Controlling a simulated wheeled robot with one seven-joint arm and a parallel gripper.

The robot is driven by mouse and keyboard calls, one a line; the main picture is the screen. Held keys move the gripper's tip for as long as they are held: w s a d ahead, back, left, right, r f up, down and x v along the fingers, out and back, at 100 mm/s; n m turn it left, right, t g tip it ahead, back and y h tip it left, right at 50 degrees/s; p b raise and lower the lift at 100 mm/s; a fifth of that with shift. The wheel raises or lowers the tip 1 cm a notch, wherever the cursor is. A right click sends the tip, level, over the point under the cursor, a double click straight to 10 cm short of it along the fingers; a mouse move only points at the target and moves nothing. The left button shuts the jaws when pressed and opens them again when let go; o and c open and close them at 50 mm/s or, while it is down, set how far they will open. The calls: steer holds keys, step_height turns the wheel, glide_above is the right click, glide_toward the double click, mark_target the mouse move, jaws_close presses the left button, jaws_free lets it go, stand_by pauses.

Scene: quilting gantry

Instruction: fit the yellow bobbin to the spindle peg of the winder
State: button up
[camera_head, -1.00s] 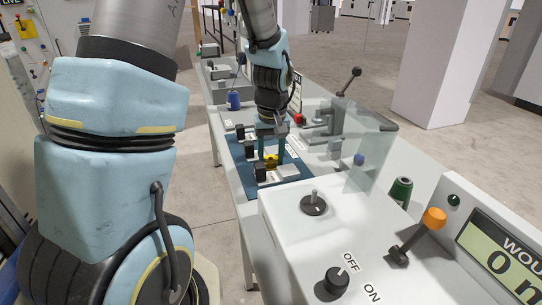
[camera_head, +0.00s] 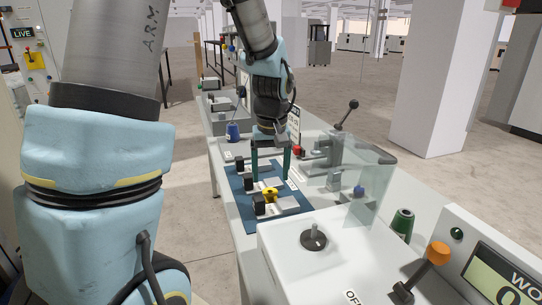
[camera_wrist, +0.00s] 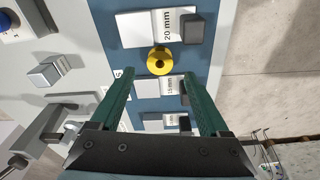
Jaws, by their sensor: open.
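The yellow bobbin (camera_head: 270,194) sits on the blue mat (camera_head: 236,206) among small grey and black blocks. It shows in the wrist view (camera_wrist: 159,61) as a round flange with a dark centre hole, beside the "20 mm" label. My gripper (camera_head: 270,179) is open and empty, its two green fingers pointing down above the bobbin. In the wrist view the fingers (camera_wrist: 156,74) are spread wide, the bobbin just beyond their tips. The winder looks to be the white console (camera_head: 280,260); its grey spindle peg (camera_head: 314,228) stands upright and bare on a black disc.
A clear guard (camera_head: 355,190) stands behind the peg. A grey lever machine (camera_head: 335,150) is right of the mat.

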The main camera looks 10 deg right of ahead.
mark_target(271, 195)
step_height(271, 195, up, 6)
steer(key=s+a+f, duration=0.3)
steer(key=s+a, duration=0.1)
steer(key=a, duration=0.5)
steer(key=s+a+f, duration=0.3)
steer(key=a+f, duration=0.1)
steer(key=a, duration=0.5)
steer(key=shift+s+a+f+m, duration=0.25)
steer(key=shift+s+a+m, duration=0.05)
steer(key=shift+s+a, duration=0.1)
steer(key=shift+o, duration=0.2)
steer(key=shift+w, duration=0.1)
